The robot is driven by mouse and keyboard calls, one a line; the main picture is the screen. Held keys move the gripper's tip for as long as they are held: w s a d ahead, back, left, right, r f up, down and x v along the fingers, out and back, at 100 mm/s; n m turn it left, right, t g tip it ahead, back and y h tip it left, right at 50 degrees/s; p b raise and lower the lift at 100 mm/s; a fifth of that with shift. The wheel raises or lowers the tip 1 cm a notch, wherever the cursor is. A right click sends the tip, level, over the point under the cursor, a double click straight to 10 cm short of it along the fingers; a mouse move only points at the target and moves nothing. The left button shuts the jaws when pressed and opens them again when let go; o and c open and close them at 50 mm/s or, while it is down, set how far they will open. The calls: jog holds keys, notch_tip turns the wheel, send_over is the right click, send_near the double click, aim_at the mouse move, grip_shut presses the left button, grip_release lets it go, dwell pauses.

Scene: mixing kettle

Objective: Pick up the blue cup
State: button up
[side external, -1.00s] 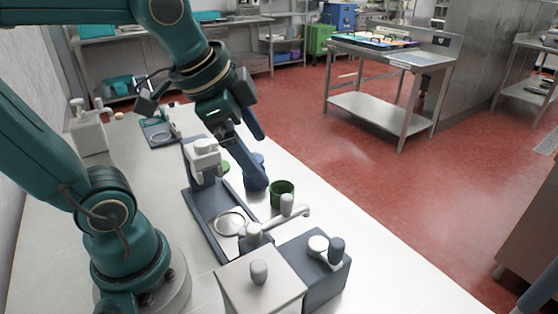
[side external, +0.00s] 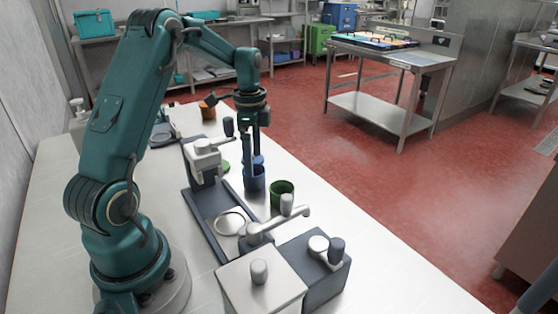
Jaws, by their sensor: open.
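The blue cup (side external: 255,180) stands upright on the white table, just right of the grey machine. My gripper (side external: 250,160) points straight down over the cup, with its fingers at or inside the cup's rim. The jaws are open. The picture is too small to tell whether a finger touches the cup wall. The fingers partly hide the back of the cup's rim.
A green cup (side external: 282,194) stands close to the right of the blue cup. The grey machine (side external: 203,160) with a dark tray is on the left. A box with a lever (side external: 262,282) is in front. An orange-brown cup (side external: 208,110) stands behind. The table's right edge is near.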

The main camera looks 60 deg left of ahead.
jog(key=shift+f, duration=2.4)
jog(key=c, duration=1.3)
jog(key=shift+r, duration=0.15)
